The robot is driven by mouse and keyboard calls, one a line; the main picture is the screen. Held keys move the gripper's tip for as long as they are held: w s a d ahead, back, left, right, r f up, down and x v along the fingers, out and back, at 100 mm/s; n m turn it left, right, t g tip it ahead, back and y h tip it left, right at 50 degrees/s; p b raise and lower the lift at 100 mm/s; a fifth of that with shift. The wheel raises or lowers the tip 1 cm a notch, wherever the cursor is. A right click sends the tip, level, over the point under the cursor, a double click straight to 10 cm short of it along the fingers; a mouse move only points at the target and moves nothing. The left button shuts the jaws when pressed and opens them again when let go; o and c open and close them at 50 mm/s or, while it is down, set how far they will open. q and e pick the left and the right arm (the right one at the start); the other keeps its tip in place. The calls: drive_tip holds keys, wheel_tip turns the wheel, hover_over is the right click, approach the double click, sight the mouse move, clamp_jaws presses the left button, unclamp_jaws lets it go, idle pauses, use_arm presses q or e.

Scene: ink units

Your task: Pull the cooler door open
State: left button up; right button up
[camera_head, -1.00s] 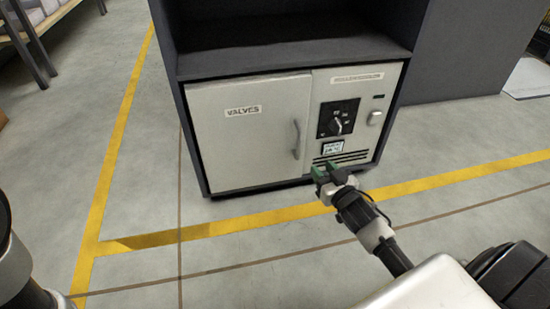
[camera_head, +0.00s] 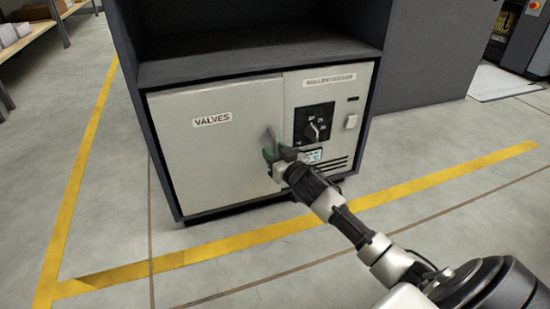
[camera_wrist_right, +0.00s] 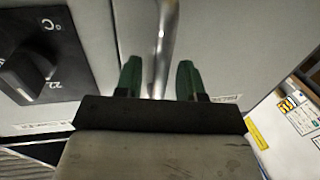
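The cooler door (camera_head: 215,155) is a pale grey panel with a "VALVES" label, and it sits shut in the dark cabinet. Its upright metal handle (camera_head: 271,136) is on the door's right side, with its lower part hidden behind my right gripper (camera_head: 278,154). In the right wrist view, the handle (camera_wrist_right: 163,45) runs between the two green fingertips of the gripper (camera_wrist_right: 158,80). Gaps show on both sides of it, so the gripper is open around the handle and not clamped on it. My left gripper is out of view.
A control panel (camera_head: 336,95) with a black dial (camera_head: 314,123) and a switch is right of the door. An empty dark shelf is above it. Yellow floor lines (camera_head: 225,240) cross the open floor in front. A rack (camera_head: 40,32) stands far left.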

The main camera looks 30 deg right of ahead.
drive_tip(key=shift+w, duration=0.1)
drive_tip(key=shift+c, duration=0.5)
clamp_jaws()
